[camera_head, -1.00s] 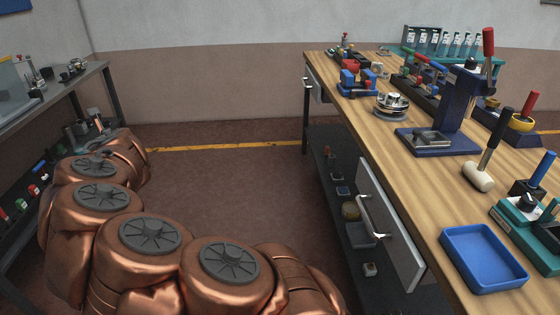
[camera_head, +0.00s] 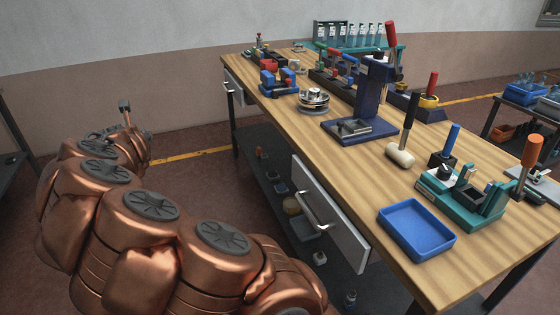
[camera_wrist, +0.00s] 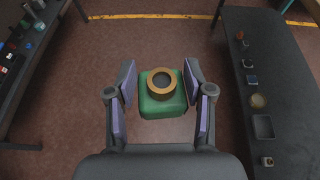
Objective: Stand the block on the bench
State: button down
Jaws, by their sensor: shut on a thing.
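In the wrist view, my gripper (camera_wrist: 162,82) is shut on a green block (camera_wrist: 162,107), with one finger at each side of it. The block has a tan ring with a dark centre on its top face. It is held above the brown floor. The bench (camera_head: 340,165) has a wooden top and stands in the middle and right of the head view. In the head view my copper arm lies left of the bench, and the block is not visible there.
On the bench are a blue tray (camera_head: 417,230), a mallet (camera_head: 402,145), a blue press (camera_head: 365,105), a teal fixture (camera_head: 465,190) and a bottle rack (camera_head: 355,35). A drawer (camera_head: 330,220) sticks out of its left side. Bare wood shows left of the mallet.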

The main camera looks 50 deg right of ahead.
jog(key=s+d+f+m+g+h+p, duration=0.1)
jog(key=s+d+m+g+h, duration=0.3)
jog(key=s+d, duration=0.5)
jog(key=s+d+m+g+h+p, duration=0.1)
jog(key=s+d+m+g+h, duration=0.3)
jog(key=s+d, duration=0.55)
jog(key=s+d+m+g+y+p, duration=0.1)
jog(key=s+d+m+g, duration=0.25)
jog(key=s, duration=0.45)
jog(key=s+d+m+g+y+p, duration=0.1)
jog(key=s+d+m+g, duration=0.1)
jog(key=s+m+g, duration=0.45)
jog(key=s+d+m+g+y+p, duration=0.1)
jog(key=s+d+m+g, duration=0.15)
jog(key=s, duration=0.75)
jog(key=shift+n+t, duration=0.25)
jog(key=shift+n, duration=0.1)
jog(key=s+d+p, duration=0.1)
jog(key=d, duration=0.4)
jog(key=s+d+f+p, duration=0.1)
jog(key=d, duration=0.4)
jog(key=s+d+f+p, duration=0.1)
jog(key=s+d+p, duration=0.1)
jog(key=d, duration=0.3)
jog(key=shift+s+f, duration=0.1)
jog(key=shift+f, duration=0.05)
jog(key=shift+d+f, duration=0.2)
jog(key=shift+f+p, duration=0.6)
jog(key=shift+f, duration=1.05)
jog(key=shift+f, duration=0.2)
